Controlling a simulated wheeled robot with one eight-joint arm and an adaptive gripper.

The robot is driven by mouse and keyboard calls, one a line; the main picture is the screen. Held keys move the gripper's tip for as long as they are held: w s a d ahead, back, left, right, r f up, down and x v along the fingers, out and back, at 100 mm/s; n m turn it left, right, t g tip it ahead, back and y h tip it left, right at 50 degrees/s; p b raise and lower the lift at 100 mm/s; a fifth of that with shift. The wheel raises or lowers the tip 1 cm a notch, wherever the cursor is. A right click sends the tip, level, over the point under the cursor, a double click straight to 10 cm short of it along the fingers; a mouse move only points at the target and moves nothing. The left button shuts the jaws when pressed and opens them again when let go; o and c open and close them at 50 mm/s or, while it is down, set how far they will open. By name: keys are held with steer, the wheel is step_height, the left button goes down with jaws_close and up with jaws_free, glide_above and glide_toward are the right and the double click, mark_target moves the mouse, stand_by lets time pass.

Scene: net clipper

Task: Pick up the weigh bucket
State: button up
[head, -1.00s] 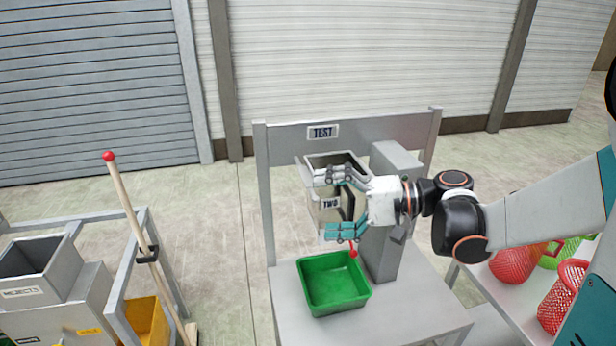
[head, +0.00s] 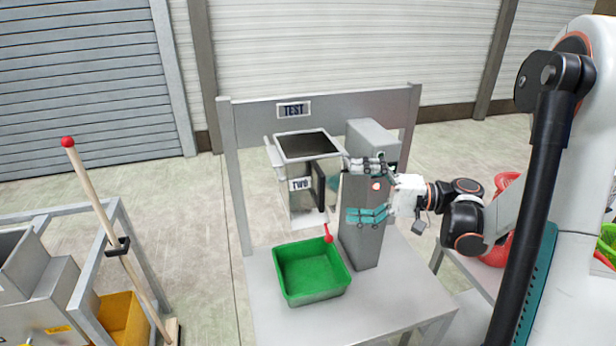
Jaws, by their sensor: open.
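The weigh bucket (head: 302,178) is a grey, open-topped metal hopper with a label reading "TWO". It hangs on the grey test stand, beside the stand's column (head: 362,225) and above a green tray (head: 283,290). A red-tipped lever (head: 328,238) sticks out below the bucket. My gripper (head: 358,190) is open, with teal-padded fingers pointing left. It is to the right of the bucket, in front of the column, and looks empty. I cannot tell whether its upper fingertip touches the bucket's right rim.
A "TEST" sign (head: 293,110) is on the stand's back crossbar. At left stand a wooden pole with a red knob (head: 68,142), a grey reject bin and a yellow bin (head: 122,318). Red baskets (head: 497,250) sit on a table at right. The stand's tabletop (head: 400,300) is clear at front right.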

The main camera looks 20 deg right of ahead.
mark_target(320, 189)
steer(key=shift+b+x, duration=0.65)
steer(key=shift+x, duration=2.95)
steer(key=shift+w+d+r, duration=0.1)
steer(key=shift+d+r, duration=0.05)
steer(key=c, duration=1.6)
steer(key=shift+o, duration=0.2)
steer(key=shift+r, duration=0.1)
